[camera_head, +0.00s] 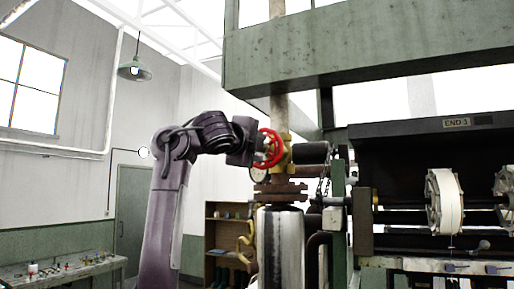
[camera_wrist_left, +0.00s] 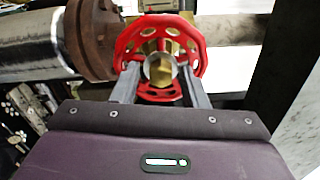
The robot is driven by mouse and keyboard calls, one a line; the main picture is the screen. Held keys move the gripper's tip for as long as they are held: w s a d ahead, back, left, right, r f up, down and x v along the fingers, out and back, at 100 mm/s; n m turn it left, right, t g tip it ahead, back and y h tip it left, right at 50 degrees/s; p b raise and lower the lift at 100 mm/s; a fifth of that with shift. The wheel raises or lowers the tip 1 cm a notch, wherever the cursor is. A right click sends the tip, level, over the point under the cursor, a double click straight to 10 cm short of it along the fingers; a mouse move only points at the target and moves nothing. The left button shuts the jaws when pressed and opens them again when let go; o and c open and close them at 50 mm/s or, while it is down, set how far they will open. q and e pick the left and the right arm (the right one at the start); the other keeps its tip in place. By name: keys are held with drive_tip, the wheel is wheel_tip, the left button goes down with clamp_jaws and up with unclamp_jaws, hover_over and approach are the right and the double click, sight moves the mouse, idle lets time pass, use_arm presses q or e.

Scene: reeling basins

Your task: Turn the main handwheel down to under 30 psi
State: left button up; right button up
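The red handwheel (camera_head: 271,148) sits on a brass valve body (camera_head: 285,158) above the flanged pipe. My left gripper (camera_head: 258,150) is right at the wheel, coming from the left. In the left wrist view, the handwheel (camera_wrist_left: 160,45) faces me and its hub lies between the two spread fingers (camera_wrist_left: 160,72). The fingertips overlap the wheel; I cannot tell if they touch it. A round pale gauge (camera_head: 258,174) shows just below the wheel, partly hidden; its reading is too small to make out. My right gripper is not in view.
A rusty flange (camera_head: 280,190) and wrapped vertical pipe (camera_head: 281,240) stand below the valve. A green beam (camera_head: 370,45) hangs overhead. Reeling machinery with a white reel (camera_head: 449,203) fills the right. A workbench (camera_head: 60,275) is at lower left; a brown shelf (camera_head: 212,238) stands behind.

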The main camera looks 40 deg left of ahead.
use_arm(q)
drive_tip(key=c, duration=0.8)
drive_tip(key=m, duration=0.3)
drive_tip(key=shift+s+a, duration=0.1)
drive_tip(key=shift+c, duration=0.3)
drive_tip(key=m, duration=0.4)
drive_tip(key=o, duration=0.9)
drive_tip(key=shift+c, duration=0.2)
drive_tip(key=b+v, duration=0.4)
drive_tip(key=v, duration=0.3)
